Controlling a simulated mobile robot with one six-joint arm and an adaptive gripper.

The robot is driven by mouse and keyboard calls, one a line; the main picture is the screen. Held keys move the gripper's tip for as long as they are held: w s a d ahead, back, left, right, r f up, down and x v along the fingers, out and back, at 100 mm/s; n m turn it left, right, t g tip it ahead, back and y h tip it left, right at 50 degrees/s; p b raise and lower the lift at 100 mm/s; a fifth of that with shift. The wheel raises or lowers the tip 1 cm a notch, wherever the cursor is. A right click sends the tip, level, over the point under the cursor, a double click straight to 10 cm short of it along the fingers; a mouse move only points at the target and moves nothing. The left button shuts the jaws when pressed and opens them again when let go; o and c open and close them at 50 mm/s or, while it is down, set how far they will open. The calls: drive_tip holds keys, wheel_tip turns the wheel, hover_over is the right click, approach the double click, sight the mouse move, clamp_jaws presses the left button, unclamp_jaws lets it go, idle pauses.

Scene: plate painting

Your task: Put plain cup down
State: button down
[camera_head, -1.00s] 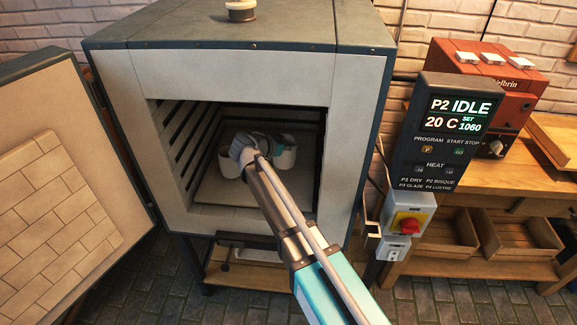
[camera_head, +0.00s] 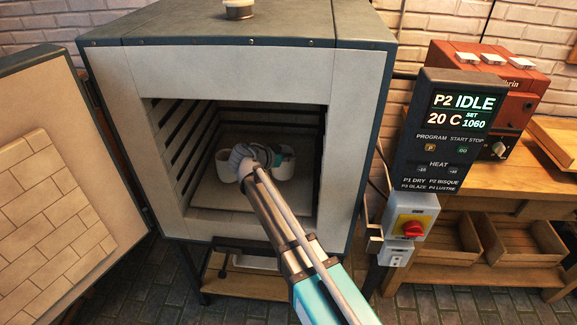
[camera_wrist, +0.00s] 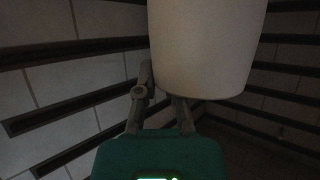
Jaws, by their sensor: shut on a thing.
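The kiln (camera_head: 355,75) stands open, and my arm reaches into its chamber. My gripper (camera_head: 278,158) is inside, shut on a plain white cup (camera_head: 287,164) at the right of my wrist. In the wrist view, the cup (camera_wrist: 207,50) is large and close, with my gripper (camera_wrist: 163,92) at its lower wall; its top is out of frame. I cannot tell whether its base touches the kiln shelf (camera_head: 215,196). A second white cup (camera_head: 227,168) stands on the shelf to the left, partly hidden by my wrist.
Slotted chamber walls (camera_wrist: 65,125) lie close around my gripper. The kiln door (camera_head: 60,170) is swung open at left. A control panel (camera_head: 458,130) reading P2 IDLE, 20 C is at right, before a wooden bench (camera_head: 550,180). The front of the shelf is bare.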

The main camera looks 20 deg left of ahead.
drive_tip(key=shift+f+b, duration=1.1)
drive_tip(key=shift+f, duration=0.25)
drive_tip(key=shift+f, duration=0.1)
drive_tip(key=c, duration=0.8)
unclamp_jaws()
drive_tip(key=shift+o, duration=0.2)
drive_tip(key=shift+s+a+r, duration=0.1)
drive_tip(key=shift+s+r, duration=0.1)
drive_tip(key=shift+r, duration=0.1)
drive_tip(key=p+v, duration=0.5)
drive_tip(key=v, duration=0.6)
drive_tip(key=shift+s+a, duration=0.15)
drive_tip(key=shift+s, duration=0.05)
